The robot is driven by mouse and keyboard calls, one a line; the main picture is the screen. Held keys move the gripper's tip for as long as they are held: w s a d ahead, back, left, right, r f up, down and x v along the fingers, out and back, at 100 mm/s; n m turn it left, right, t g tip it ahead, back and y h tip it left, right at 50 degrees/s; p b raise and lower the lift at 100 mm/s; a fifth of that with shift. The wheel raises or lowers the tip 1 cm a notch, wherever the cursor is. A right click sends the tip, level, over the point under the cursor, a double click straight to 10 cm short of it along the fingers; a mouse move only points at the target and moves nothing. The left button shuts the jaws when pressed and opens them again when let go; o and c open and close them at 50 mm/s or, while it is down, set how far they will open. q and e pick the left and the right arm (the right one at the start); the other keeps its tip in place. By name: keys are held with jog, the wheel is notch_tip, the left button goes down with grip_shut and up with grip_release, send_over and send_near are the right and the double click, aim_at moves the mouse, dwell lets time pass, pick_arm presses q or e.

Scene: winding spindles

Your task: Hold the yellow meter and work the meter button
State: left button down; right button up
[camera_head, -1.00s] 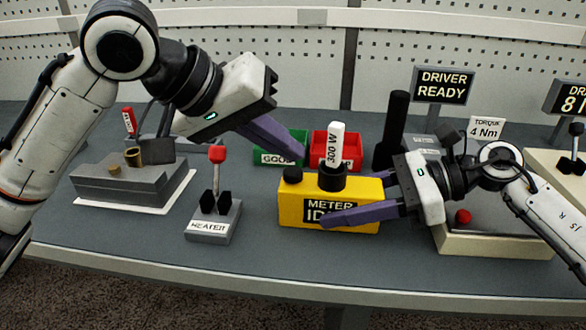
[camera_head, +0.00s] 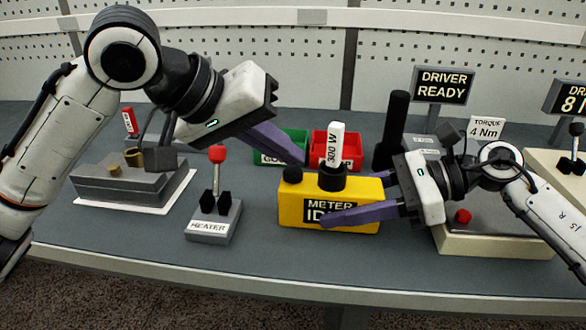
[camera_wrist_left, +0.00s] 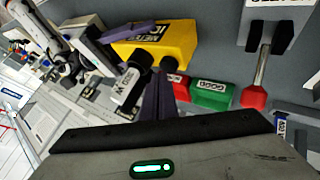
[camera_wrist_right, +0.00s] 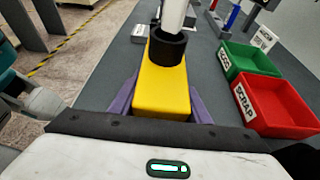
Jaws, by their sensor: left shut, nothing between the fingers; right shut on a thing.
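The yellow meter (camera_head: 355,191) stands on the bench with a dark "METER" display on its front. A white cylinder marked "300 W" (camera_head: 335,146) stands upright in its black socket (camera_head: 332,178). The black meter button (camera_head: 292,174) is on the top left of the meter. My right gripper (camera_head: 350,203) is shut on the meter from its right side; the right wrist view shows a finger along each side of the yellow body (camera_wrist_right: 162,95). My left gripper (camera_head: 301,161) is shut and empty, its tips close above and behind the button; I cannot tell whether they touch it.
A green bin (camera_head: 293,142) and a red bin (camera_head: 345,142) stand behind the meter. The heater switch (camera_head: 214,222) with a red-knobbed lever is to its left. A black post (camera_head: 393,130) stands behind right. The bench front is clear.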

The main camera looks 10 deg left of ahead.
aim_at(286, 173)
pick_arm(q)
jog(key=shift+f, duration=0.55)
pick_arm(e)
jog(key=shift+f, duration=0.25)
dwell(0.4)
pick_arm(q)
jog(key=shift+r, duration=0.95)
jog(key=shift+r, duration=2.5)
pick_arm(e)
jog(key=o, duration=1.3)
jog(key=shift+r, duration=0.15)
